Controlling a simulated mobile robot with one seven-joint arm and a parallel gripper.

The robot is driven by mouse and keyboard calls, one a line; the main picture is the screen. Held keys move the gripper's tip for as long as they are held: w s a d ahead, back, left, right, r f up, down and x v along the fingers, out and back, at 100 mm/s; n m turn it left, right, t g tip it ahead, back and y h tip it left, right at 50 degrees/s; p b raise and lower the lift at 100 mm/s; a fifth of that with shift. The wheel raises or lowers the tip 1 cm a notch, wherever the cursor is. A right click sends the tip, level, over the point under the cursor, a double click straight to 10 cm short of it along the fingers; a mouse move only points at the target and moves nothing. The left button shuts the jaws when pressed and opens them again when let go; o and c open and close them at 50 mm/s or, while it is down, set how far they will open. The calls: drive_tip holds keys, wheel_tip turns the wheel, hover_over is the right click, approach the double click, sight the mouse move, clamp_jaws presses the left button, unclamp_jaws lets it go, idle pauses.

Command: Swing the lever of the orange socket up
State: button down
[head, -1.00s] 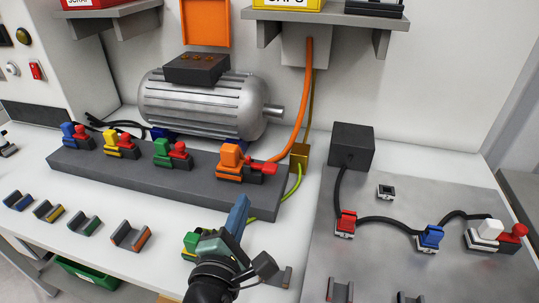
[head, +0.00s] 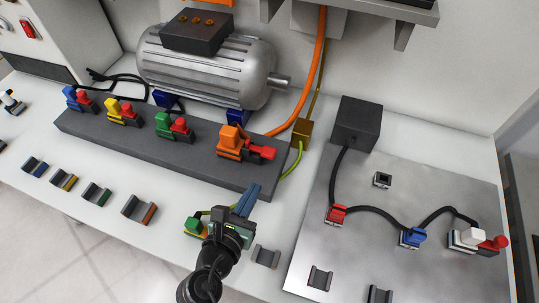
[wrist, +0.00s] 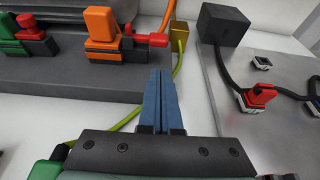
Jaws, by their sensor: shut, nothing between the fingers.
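The orange socket (head: 231,142) sits at the right end of the dark grey block, with an orange plug body and cable behind it. Its red lever (head: 262,152) lies about flat, pointing right. In the wrist view the orange socket (wrist: 101,33) and the red lever (wrist: 150,38) are at the top, ahead of the fingers. My gripper (head: 247,198) has blue fingers, shut and empty. It is in front of the block, below and apart from the lever. In the wrist view the fingertips (wrist: 161,74) point toward the space under the lever.
Blue, yellow and green sockets with red levers (head: 180,125) stand left on the dark block (head: 150,142). A brown box (head: 302,132) with a yellow-green wire is just right of the lever. A green connector (head: 194,226) is beside my gripper. A metal plate (head: 400,200) lies right.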

sight(267, 174)
drive_tip(key=shift+w, duration=0.1)
drive_tip(key=x, duration=1)
